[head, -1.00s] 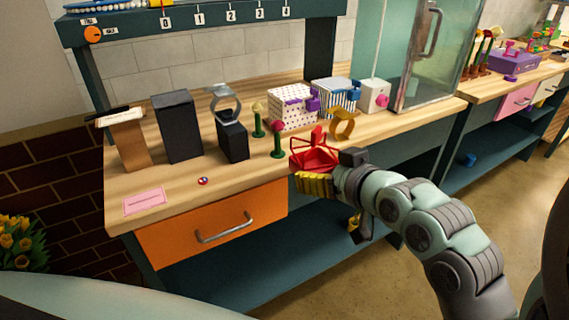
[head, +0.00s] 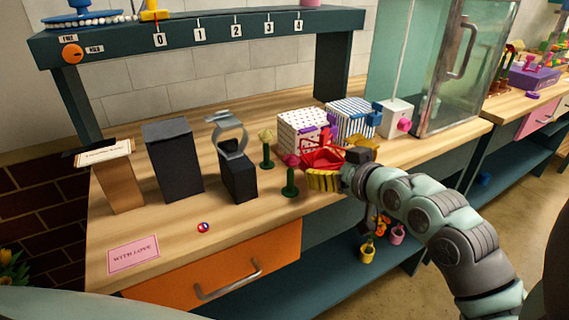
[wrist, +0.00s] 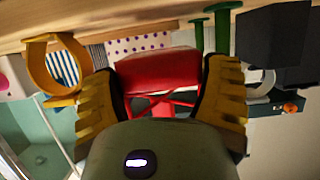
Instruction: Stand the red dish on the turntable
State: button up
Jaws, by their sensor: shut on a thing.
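The red dish (head: 322,158) is held at my gripper (head: 340,166), over the front part of the wooden bench. In the wrist view the dish (wrist: 158,70) lies between the two yellow ribbed fingers of my gripper (wrist: 162,90), with a red open frame on its near side. My gripper is shut on it. A blue turntable (head: 85,20) with a white beaded rim is on the raised shelf at the upper left, partly cut off by the picture edge. The dish is well to the right of and below it.
Green stands (head: 290,182) are close left of my gripper. Behind are a dotted box (head: 300,132) and a striped box (head: 350,118). Black blocks (head: 172,165) stand left on the bench. The raised shelf (head: 200,42) bears numbered marks. A glass cabinet (head: 440,70) stands right.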

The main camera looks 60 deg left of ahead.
aim_at(329, 193)
notch_tip(329, 193, down, 3)
jog(key=shift+s+f+b, duration=0.15)
jog(key=shift+f+b, duration=0.05)
jog(key=shift+b, duration=0.35)
jog(key=shift+r, duration=0.1)
jog(key=shift+f, duration=0.2)
jog(key=o, duration=1.2)
jog(key=shift+c, duration=0.2)
jog(key=shift+r, duration=0.15)
